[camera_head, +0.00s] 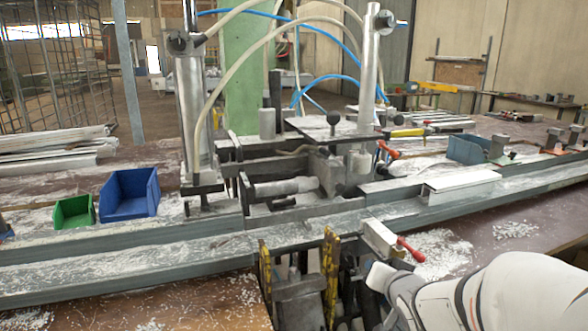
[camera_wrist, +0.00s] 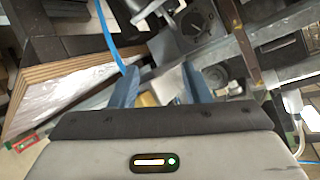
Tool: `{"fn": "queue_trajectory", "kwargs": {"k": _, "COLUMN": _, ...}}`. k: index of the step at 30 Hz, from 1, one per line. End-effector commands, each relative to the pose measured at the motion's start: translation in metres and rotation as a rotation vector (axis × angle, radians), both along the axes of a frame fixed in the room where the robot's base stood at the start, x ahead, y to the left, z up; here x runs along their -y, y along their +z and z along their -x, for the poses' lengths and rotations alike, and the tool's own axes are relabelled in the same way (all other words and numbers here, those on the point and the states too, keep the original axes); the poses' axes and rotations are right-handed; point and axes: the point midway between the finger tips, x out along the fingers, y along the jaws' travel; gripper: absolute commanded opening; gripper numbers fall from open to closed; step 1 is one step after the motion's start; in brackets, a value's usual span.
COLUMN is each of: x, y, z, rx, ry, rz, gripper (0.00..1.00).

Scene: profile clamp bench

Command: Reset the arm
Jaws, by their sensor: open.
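My gripper (camera_wrist: 160,82) shows in the wrist view with its two blue-grey fingers spread apart. It is open, and I see nothing clearly held between the fingers; pale and yellowish parts show behind the gap. In the head view my white arm (camera_head: 525,295) comes in from the lower right, low in front of the bench. A short pale profile (camera_head: 462,180) lies on the bench rail at the right.
The long metal rail (camera_head: 120,262) crosses the bench in front of the clamp machine (camera_head: 300,185). A blue bin (camera_head: 130,195) and a green bin (camera_head: 74,212) stand at the left. Yellow-edged uprights (camera_head: 329,265) stand close to my arm. A blue hose (camera_wrist: 106,35) passes near my fingers.

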Motion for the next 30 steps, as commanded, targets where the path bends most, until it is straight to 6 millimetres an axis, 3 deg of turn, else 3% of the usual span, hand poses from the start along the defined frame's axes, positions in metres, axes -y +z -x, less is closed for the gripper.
{"fn": "queue_trajectory", "kwargs": {"k": 1, "x": 0.000, "y": 0.024, "z": 0.008, "rx": -0.053, "ry": -0.009, "rz": 0.043, "gripper": 0.43}}
{"fn": "queue_trajectory", "kwargs": {"k": 8, "x": -0.005, "y": 0.065, "z": 0.068, "rx": -0.398, "ry": 0.018, "rz": 0.207, "gripper": 0.43}}
{"fn": "queue_trajectory", "kwargs": {"k": 15, "x": -0.034, "y": 0.108, "z": 0.148, "rx": -0.735, "ry": 0.201, "rz": 0.270, "gripper": 0.43}}
{"fn": "queue_trajectory", "kwargs": {"k": 18, "x": -0.045, "y": 0.120, "z": 0.173, "rx": -0.822, "ry": 0.280, "rz": 0.273, "gripper": 0.43}}
{"fn": "queue_trajectory", "kwargs": {"k": 23, "x": -0.053, "y": 0.126, "z": 0.193, "rx": -0.889, "ry": 0.348, "rz": 0.273, "gripper": 0.43}}
{"fn": "queue_trajectory", "kwargs": {"k": 30, "x": -0.054, "y": 0.125, "z": 0.195, "rx": -0.896, "ry": 0.356, "rz": 0.273, "gripper": 0.43}}
